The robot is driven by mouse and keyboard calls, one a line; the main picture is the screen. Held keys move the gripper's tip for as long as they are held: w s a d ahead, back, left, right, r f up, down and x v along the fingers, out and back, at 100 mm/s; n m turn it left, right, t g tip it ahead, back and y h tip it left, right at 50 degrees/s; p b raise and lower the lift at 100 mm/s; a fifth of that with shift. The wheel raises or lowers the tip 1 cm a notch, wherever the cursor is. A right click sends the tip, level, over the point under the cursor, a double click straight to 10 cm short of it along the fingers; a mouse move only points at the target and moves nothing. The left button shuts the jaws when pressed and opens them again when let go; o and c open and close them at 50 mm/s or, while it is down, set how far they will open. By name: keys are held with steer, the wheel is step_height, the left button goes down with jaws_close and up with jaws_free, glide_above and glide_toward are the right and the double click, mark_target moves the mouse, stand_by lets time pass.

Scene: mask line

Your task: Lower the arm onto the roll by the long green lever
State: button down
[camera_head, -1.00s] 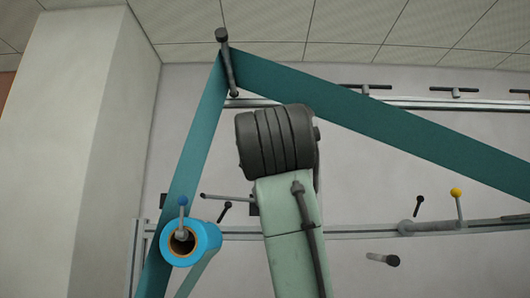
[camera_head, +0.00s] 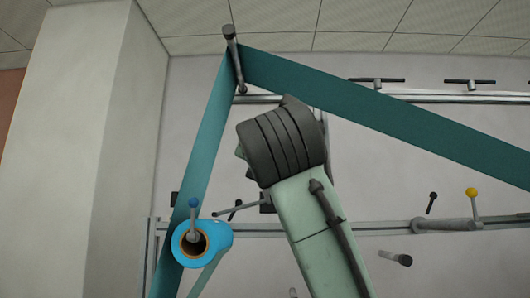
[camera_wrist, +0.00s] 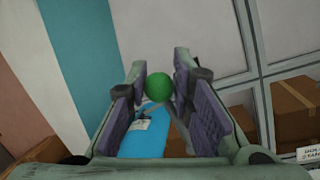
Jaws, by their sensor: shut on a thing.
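The green ball knob (camera_wrist: 158,86) of the lever sits between the two finger pads of my gripper (camera_wrist: 158,80) in the wrist view. My gripper is shut on this knob. The lever's shaft runs down from it and is mostly hidden by the fingers. Below and behind it is the blue roll (camera_wrist: 142,142) with a white label. In the head view the blue roll (camera_head: 203,243) shows its orange-brown core at lower left. In that view my own arm hides the gripper and the green knob.
A teal web (camera_head: 385,118) runs over an upper bar (camera_head: 235,60) and down past the roll. A blue-knobbed lever (camera_head: 194,204) stands at the roll's core. A yellow-knobbed lever (camera_head: 471,194) stands at right. Cardboard boxes (camera_wrist: 293,108) sit on shelving at right in the wrist view.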

steer(key=shift+a+f, duration=0.25)
steer(key=shift+f, duration=0.05)
steer(key=c, duration=1.6)
jaws_free()
steer(key=shift+a, duration=0.1)
steer(key=shift+c, duration=0.2)
steer(key=shift+o, duration=1.4)
steer(key=shift+r, duration=0.1)
steer(key=shift+r, duration=0.1)
steer(key=shift+s, duration=0.1)
steer(key=v, duration=1.1)
steer(key=shift+s, duration=0.4)
